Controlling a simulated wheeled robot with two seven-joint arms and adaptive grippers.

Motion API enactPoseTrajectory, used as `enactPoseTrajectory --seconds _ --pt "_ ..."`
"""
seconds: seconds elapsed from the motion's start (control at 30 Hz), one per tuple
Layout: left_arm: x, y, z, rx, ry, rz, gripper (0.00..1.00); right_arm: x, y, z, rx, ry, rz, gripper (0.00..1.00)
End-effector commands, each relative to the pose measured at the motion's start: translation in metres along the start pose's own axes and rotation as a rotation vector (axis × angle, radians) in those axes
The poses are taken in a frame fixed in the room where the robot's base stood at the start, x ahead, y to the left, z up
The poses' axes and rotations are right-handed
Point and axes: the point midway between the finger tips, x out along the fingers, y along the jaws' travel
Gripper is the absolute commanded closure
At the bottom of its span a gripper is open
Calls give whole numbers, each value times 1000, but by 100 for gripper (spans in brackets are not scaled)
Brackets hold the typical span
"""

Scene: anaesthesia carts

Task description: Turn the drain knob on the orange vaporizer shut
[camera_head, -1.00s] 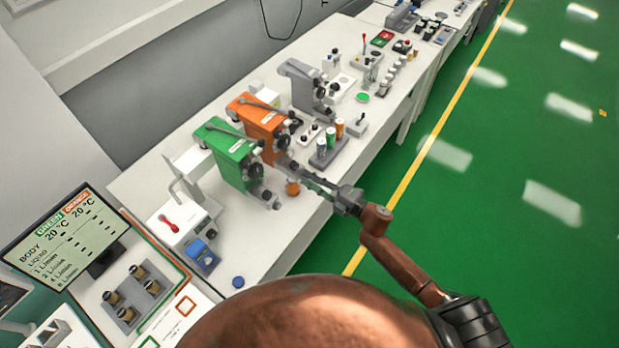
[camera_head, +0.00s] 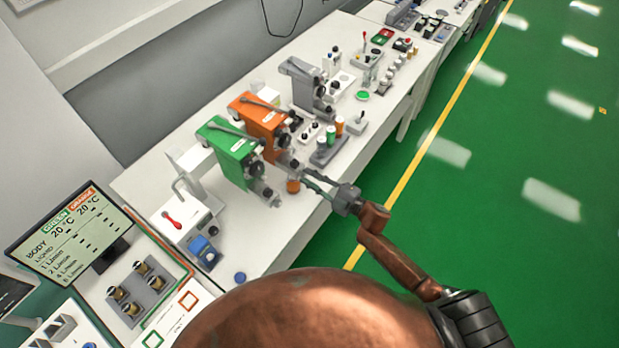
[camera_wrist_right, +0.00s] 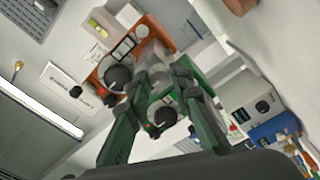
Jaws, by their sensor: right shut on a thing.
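The orange vaporizer (camera_head: 262,122) stands on the white bench between a green and a grey vaporizer. It also shows in the right wrist view (camera_wrist_right: 166,32), tilted, with dark round dials on its front. My right gripper (camera_head: 303,170) reaches in from the right to its low front. In the wrist view the green fingers of my right gripper (camera_wrist_right: 163,88) close on the grey drain knob (camera_wrist_right: 161,112), which carries small red and green marks. The knob's exact angle is hard to tell, and in the head view the fingers largely hide it. My left gripper is not in view.
The green vaporizer (camera_head: 230,150) stands close on the left, the grey one (camera_head: 308,88) behind to the right. A small orange-brown container (camera_head: 293,185) sits just below my right fingers. A rack of coloured bottles (camera_head: 328,148) stands nearby. The green floor at right is open.

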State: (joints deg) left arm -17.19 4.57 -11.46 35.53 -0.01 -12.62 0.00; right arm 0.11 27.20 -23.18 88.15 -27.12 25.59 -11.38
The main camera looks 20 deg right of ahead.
Motion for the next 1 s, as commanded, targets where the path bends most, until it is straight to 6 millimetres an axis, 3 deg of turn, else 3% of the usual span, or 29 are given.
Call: enactPoseTrajectory --seconds 0.1,0.13,0.37,0.73,1.0 --pt "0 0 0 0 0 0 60 0 -2 0 2 -1 -2 100" --pt "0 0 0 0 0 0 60 0 -2 0 2 -1 -2 78" --pt "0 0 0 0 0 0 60 0 -1 0 1 -1 -1 62" --pt "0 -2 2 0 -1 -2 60 -7 -1 1 1 -2 -1 62" --pt "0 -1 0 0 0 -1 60 -57 -2 1 2 -4 -3 62"
